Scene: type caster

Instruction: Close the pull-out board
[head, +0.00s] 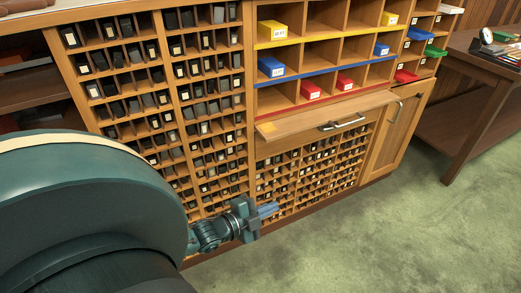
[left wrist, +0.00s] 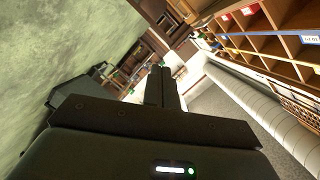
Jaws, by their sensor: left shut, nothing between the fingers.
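The pull-out board (head: 325,114) is a light wooden shelf sticking out of the front of the cabinet, below the open compartments. A metal handle (head: 342,122) is on its front side. My left gripper (head: 268,210) is low and left of the board in the head view, in front of the lower type cases and apart from the board. My right gripper is not in view.
The cabinet has type compartments (head: 205,100) at left and coloured boxes (head: 271,67) above the board. A cabinet door (head: 400,130) stands right of it. A dark table (head: 480,60) is at far right. Green floor (head: 400,235) in front is clear.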

